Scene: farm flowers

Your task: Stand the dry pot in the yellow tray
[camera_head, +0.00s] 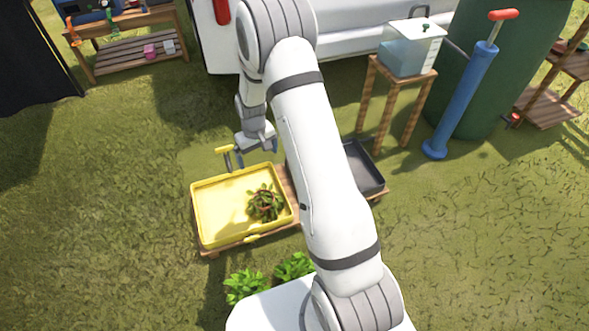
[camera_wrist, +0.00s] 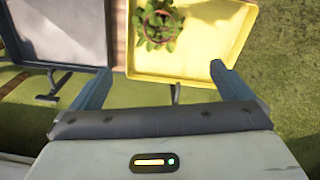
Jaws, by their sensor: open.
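A leafy plant in a reddish pot (camera_head: 265,203) stands in the yellow tray (camera_head: 217,213), near its right side. In the wrist view the pot (camera_wrist: 158,25) shows from above and looks upright, its rim partly covered by leaves. The yellow tray (camera_wrist: 205,60) lies beyond my fingertips there. My gripper (camera_head: 256,152) is open and empty just behind the yellow tray, apart from the pot. In the wrist view nothing is between the fingers of my gripper (camera_wrist: 161,70).
A dark grey tray (camera_head: 362,168) is right of the yellow one, partly hidden by my arm. A yellow-topped post (camera_head: 225,149) rises behind the yellow tray. Green plants (camera_head: 245,286) are in front. A stool with a water container (camera_head: 402,58) and a blue pump (camera_head: 465,95) stand right.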

